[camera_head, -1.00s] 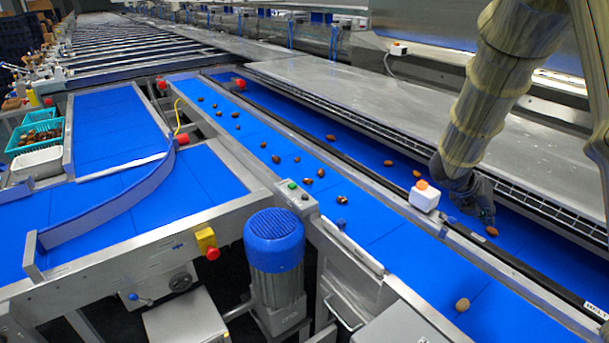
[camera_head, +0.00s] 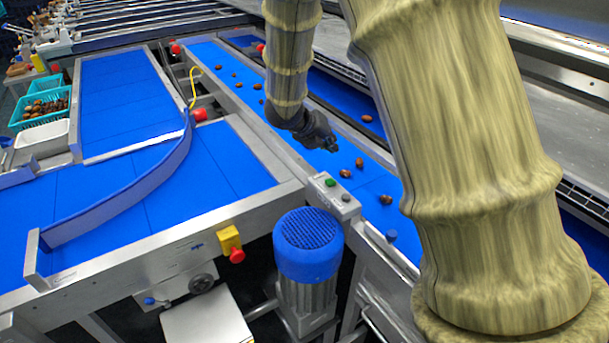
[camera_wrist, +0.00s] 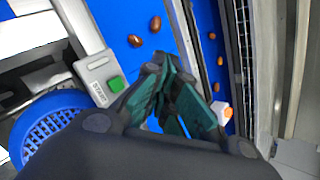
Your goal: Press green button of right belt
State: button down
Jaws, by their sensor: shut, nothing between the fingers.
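The green button (camera_head: 330,183) sits on a small grey control box (camera_head: 341,203) on the near rail of the right belt (camera_head: 377,214). In the wrist view the green button (camera_wrist: 116,84) is next to a "START" label, left of my fingers. My gripper (camera_head: 334,146) is shut and empty, above the belt and beyond the box in the head view. It does not touch the button. The dark green fingers (camera_wrist: 165,85) show in the wrist view.
Brown dates (camera_head: 359,163) lie on the right belt. A blue-topped motor (camera_head: 308,246) stands just in front of the control box. A red stop button (camera_head: 237,255) on a yellow housing is on the left belt's frame. My arm hides much of the right side.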

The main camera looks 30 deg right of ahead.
jog(key=b, duration=0.5)
send_over(328, 179)
notch_tip(328, 179, down, 8)
jog(key=shift+w+r, duration=0.1)
jog(key=shift+r, duration=0.15)
jog(key=shift+f+b, duration=0.6)
jog(key=shift+b, duration=0.05)
jog(key=shift+f, duration=0.1)
dwell(1.1)
jog(key=shift+f+b, duration=0.3)
jog(key=shift+b, duration=0.2)
